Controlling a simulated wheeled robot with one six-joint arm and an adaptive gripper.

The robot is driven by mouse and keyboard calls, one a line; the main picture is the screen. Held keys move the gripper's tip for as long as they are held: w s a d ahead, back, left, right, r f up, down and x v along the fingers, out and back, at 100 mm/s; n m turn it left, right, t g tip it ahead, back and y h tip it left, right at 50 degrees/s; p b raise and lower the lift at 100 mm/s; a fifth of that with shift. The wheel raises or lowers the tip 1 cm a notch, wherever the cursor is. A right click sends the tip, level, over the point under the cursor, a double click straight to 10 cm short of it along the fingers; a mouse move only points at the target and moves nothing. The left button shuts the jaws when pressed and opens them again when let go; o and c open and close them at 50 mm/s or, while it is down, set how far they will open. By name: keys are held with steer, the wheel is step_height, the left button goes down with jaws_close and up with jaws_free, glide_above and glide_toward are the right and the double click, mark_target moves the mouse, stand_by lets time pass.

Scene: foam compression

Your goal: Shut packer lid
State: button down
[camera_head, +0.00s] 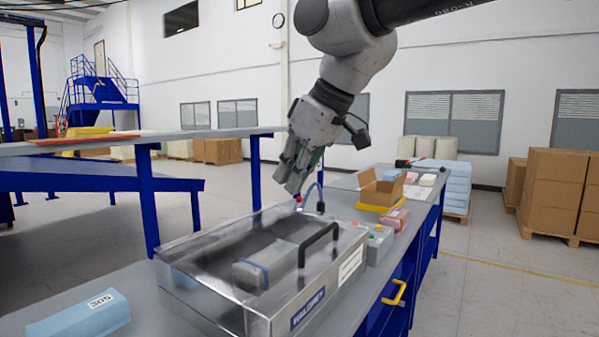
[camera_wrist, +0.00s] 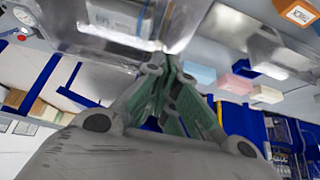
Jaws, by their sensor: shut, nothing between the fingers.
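The packer (camera_head: 262,303) is a metal box on the workbench with a clear lid (camera_head: 215,250) and a black handle (camera_head: 320,243). The lid lies over the box, but I cannot tell whether it is fully down. A grey block with a blue band (camera_head: 262,272) shows through it. My gripper (camera_head: 284,190) is shut and empty, pointing down above the packer's far side, apart from the handle in the head view. In the wrist view my gripper's fingertips (camera_wrist: 163,62) meet close below a shiny packer surface; I cannot tell whether they touch it.
A blue foam block marked 305 (camera_head: 82,316) lies left of the packer. A grey control box (camera_head: 378,245), a pink block (camera_head: 397,219) and an open cardboard box (camera_head: 381,188) stand to its right and behind. A raised shelf (camera_head: 215,134) runs along the left.

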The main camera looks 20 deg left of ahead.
glide_above(288, 283)
steer(key=a, duration=0.2)
step_height(288, 283, down, 5)
steer(key=f, duration=0.2)
steer(key=d+f, duration=0.1)
steer(key=f, duration=0.1)
steer(key=shift+w+d, duration=0.1)
steer(key=shift+w, duration=0.05)
steer(key=f, duration=0.3)
steer(key=d+f, duration=0.1)
steer(key=f, duration=0.2)
steer(key=s+d+f, duration=0.1)
steer(key=f, duration=0.3)
steer(key=shift+d, duration=0.15)
